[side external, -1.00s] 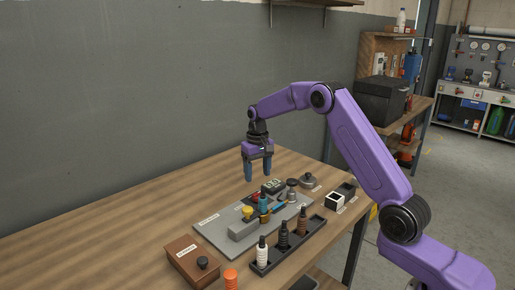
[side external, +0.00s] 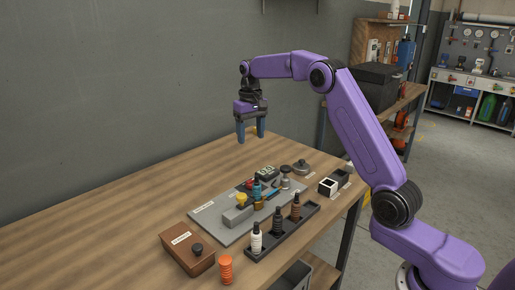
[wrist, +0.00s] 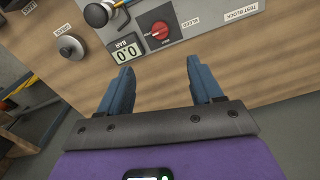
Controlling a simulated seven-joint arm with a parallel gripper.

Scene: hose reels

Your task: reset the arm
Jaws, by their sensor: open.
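My gripper (side external: 250,132) hangs open and empty, fingers down, in the air above the far side of the wooden table in the side external view. In the wrist view its two blue fingers (wrist: 162,80) are spread apart with nothing between them. The grey test block plate (side external: 213,225) lies below and nearer the camera, apart from the fingers. It carries a yellow knob (side external: 241,199), a teal fitting (side external: 257,188) and a digital bar gauge, which reads 0.0 in the wrist view (wrist: 125,51). A red knob (wrist: 159,30) sits beside the gauge.
A black rack (side external: 282,235) holds white, black and brown bottles in front of the plate. A brown box (side external: 186,254) and an orange ribbed piece (side external: 225,270) stand at the near edge. A black-and-white square holder (side external: 328,187) is at right. The table's left side (side external: 100,235) is clear.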

